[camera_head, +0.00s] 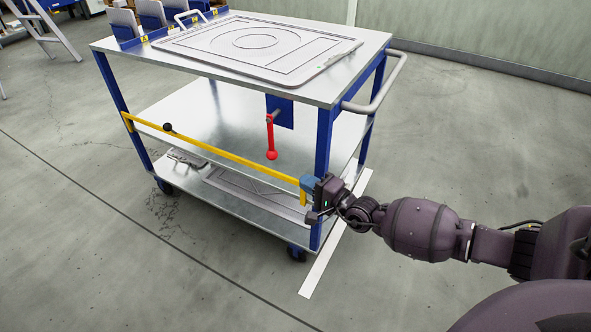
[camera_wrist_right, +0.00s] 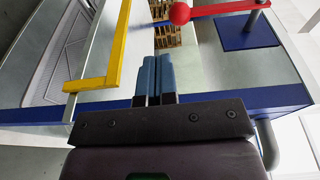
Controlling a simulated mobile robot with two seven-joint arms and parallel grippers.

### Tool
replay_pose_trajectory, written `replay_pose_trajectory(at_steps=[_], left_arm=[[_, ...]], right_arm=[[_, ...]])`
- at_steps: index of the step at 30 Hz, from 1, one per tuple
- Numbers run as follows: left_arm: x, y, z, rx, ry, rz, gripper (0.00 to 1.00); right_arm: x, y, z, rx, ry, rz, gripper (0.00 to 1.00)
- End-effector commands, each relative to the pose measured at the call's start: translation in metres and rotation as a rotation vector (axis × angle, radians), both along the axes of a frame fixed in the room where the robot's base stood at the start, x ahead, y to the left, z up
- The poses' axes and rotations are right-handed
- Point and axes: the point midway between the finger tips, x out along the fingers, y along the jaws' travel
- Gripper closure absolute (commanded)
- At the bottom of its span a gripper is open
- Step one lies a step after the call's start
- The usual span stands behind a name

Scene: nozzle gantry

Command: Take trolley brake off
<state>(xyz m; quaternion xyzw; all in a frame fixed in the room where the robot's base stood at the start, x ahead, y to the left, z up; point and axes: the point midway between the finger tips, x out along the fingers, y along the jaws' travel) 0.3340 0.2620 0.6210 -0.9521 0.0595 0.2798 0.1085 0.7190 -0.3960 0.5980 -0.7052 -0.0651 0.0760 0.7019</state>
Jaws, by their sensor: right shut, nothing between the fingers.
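The trolley (camera_head: 335,95) has a steel top, two lower shelves and blue posts. A red lever with a ball end (camera_head: 271,155) hangs down from a blue plate (camera_head: 282,110) under the top; the ball (camera_wrist_right: 180,13) and plate (camera_wrist_right: 246,32) also show in the wrist view. A yellow bar (camera_head: 220,150) with a black knob (camera_head: 168,127) runs across the trolley's near side. My right gripper (camera_head: 308,184) is at the bar's right end by the near right post; its blue fingers (camera_wrist_right: 152,78) are shut and empty, beside the yellow bar (camera_wrist_right: 98,82). My left gripper is out of view.
A grey tray-like panel (camera_head: 190,42) lies on the top, with upright pieces in blue holders (camera_head: 128,42) behind. A push handle (camera_head: 385,90) sticks out at the right. A white floor strip (camera_head: 325,262) lies at the right; the floor around is open.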

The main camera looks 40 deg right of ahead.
Motion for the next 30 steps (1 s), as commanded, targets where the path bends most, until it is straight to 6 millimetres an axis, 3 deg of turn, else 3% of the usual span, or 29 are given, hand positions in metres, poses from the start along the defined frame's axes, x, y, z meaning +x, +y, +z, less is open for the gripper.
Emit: replay_pose_trajectory(at_steps=[3,10,30], left_arm=[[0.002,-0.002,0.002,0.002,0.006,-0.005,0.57],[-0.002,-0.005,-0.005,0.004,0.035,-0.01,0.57],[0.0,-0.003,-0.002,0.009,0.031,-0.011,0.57]], right_arm=[[-0.02,-0.005,-0.002,-0.001,0.0,-0.001,1.0],[-0.044,-0.009,-0.008,0.0,0.0,0.0,1.0],[-0.048,-0.01,-0.01,0.0,0.0,0.0,1.0]])
